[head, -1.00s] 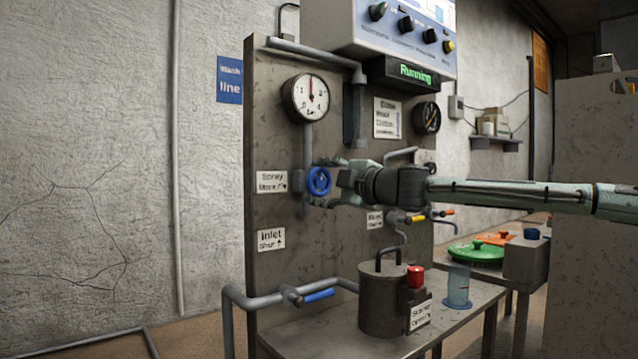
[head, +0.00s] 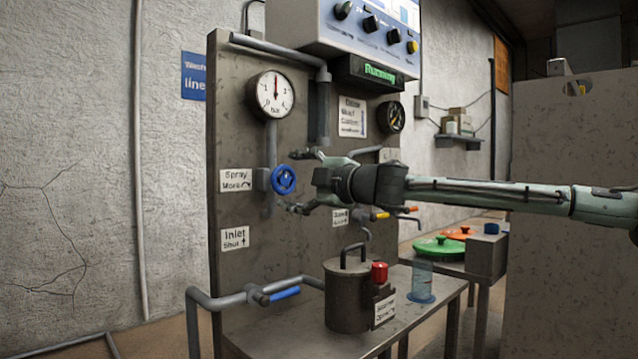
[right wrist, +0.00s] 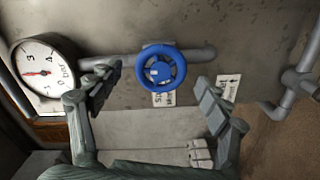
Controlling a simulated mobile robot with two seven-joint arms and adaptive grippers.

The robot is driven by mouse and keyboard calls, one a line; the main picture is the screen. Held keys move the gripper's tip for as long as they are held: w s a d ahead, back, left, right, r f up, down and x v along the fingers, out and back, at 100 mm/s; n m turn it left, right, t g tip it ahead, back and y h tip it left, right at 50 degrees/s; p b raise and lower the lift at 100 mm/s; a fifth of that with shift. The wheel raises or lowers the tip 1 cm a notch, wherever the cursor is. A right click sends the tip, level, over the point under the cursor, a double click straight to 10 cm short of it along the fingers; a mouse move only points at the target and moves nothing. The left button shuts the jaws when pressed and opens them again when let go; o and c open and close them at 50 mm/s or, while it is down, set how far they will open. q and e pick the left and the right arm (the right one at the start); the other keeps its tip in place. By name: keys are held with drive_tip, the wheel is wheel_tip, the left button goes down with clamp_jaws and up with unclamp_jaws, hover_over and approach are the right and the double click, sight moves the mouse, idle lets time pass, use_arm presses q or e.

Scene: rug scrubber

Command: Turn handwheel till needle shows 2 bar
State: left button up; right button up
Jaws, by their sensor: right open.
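The blue handwheel (head: 285,180) sits on a pipe on the upright panel, beside the spray label. It also shows in the right wrist view (right wrist: 160,68). The round white pressure gauge (head: 271,94) is above it. Its red needle points almost straight up, midway between the marks 1 and 3; the gauge also shows turned sideways in the right wrist view (right wrist: 42,66). My right gripper (head: 295,181) is open and empty, its fingers spread on either side of the wheel and apart from its rim (right wrist: 160,82). My left gripper is out of view.
A black gauge (head: 391,117) and a lit running display (head: 372,73) are right of the white gauge.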

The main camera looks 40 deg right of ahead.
drive_tip(key=s, duration=0.9)
drive_tip(key=shift+d, duration=0.3)
drive_tip(key=s+b, duration=0.3)
drive_tip(key=s, duration=0.6)
drive_tip(key=shift+d, duration=0.35)
